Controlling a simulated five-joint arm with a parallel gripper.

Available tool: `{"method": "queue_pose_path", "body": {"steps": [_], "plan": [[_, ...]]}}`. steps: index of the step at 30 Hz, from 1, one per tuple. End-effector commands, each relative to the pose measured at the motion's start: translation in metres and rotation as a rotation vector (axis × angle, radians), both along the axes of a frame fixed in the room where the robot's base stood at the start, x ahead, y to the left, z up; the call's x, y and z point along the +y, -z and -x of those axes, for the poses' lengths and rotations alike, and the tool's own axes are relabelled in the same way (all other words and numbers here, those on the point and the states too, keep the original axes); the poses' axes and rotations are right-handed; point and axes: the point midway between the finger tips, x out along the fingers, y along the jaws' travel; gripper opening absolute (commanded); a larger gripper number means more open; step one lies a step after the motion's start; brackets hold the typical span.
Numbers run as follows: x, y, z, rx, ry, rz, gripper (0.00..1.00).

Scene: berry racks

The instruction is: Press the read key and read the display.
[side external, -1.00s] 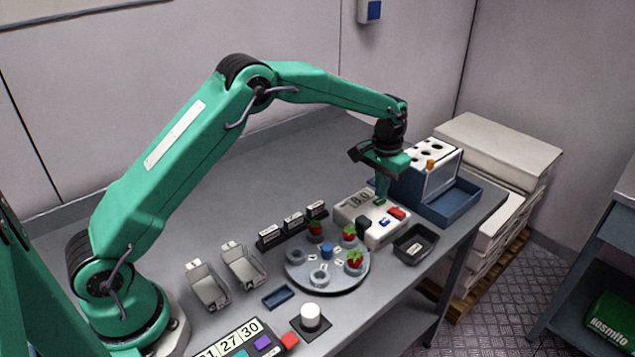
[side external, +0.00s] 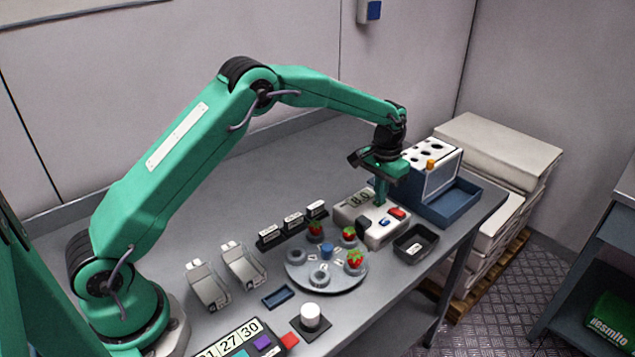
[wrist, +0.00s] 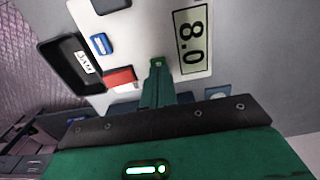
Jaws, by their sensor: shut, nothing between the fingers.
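A white meter (side external: 374,229) stands on the bench, and it also shows in the wrist view (wrist: 139,35). Its display (wrist: 191,40) reads 8.0. A red key (side external: 397,213) and a blue key (side external: 384,222) sit on its top; the wrist view shows the red key (wrist: 120,78) and blue key (wrist: 101,43) too. My gripper (side external: 380,204) is shut and empty, pointing down onto the meter. In the wrist view its fingertips (wrist: 157,62) lie between the display and the red key. They hide what is beneath; I cannot tell whether they touch it.
A black tray (side external: 430,237) with a label lies beside the meter. A round grey plate (side external: 296,276) with several strawberries is to its left. A white rack (side external: 444,178) and blue bin (side external: 461,205) stand behind right. A white button (side external: 310,316) is near the front.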

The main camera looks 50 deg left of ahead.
Motion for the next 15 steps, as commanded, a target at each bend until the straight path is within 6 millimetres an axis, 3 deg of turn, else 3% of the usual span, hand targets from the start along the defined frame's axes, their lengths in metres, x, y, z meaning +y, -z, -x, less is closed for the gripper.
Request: {"method": "queue_pose_path", "body": {"steps": [15], "plan": [[0.0, -0.01, -0.001, -0.002, 0.0, 0.0, 0.0]]}}
